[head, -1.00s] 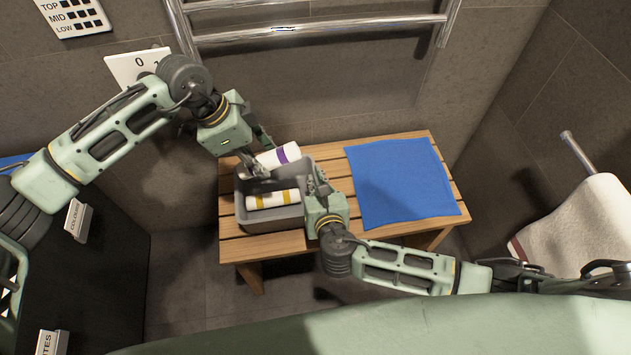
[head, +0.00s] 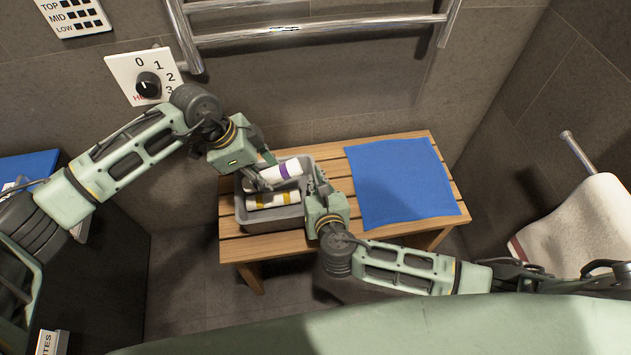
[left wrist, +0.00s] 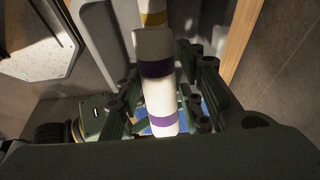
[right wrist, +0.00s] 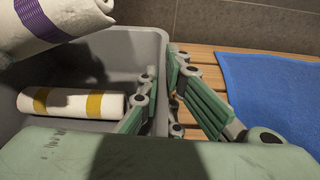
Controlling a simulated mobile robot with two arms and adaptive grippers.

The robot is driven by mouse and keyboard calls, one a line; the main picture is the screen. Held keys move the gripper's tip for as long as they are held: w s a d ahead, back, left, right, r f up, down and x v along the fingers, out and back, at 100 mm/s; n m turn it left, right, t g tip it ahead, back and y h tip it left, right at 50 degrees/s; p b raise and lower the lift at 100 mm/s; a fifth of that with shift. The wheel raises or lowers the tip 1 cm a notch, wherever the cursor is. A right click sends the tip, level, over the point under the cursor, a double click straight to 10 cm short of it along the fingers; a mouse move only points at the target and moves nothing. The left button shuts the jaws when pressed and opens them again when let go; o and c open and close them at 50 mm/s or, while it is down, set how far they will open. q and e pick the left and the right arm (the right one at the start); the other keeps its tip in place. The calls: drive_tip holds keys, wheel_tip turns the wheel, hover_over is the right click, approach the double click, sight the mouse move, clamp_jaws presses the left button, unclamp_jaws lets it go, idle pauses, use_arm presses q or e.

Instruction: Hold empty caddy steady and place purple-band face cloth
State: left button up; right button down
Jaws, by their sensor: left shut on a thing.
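The grey caddy (head: 290,219) stands on the slatted bench. A rolled white cloth with yellow bands (head: 272,200) lies in its front part; it also shows in the right wrist view (right wrist: 70,103). My left gripper (left wrist: 165,105) is shut on the rolled purple-band face cloth (head: 290,170), which is above the back part of the caddy. In the right wrist view the purple-band cloth (right wrist: 45,25) is tilted and higher than the yellow-band roll. My right gripper (right wrist: 165,85) has its fingers on either side of the caddy's right wall; whether they pinch it is unclear.
A blue cloth (head: 402,184) lies flat on the bench (head: 258,245) right of the caddy. A towel rail (head: 320,32) and a dial panel (head: 148,75) are on the wall behind. A white towel (head: 580,225) hangs at the right.

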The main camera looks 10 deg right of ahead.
use_arm(q)
drive_tip(key=shift+f, duration=2.15)
drive_tip(key=o, duration=1.1)
drive_tip(key=shift+f, duration=0.15)
drive_tip(key=v, duration=1.2)
use_arm(e)
drive_tip(key=c, duration=1.9)
unclamp_jaws()
drive_tip(key=shift+o, duration=0.2)
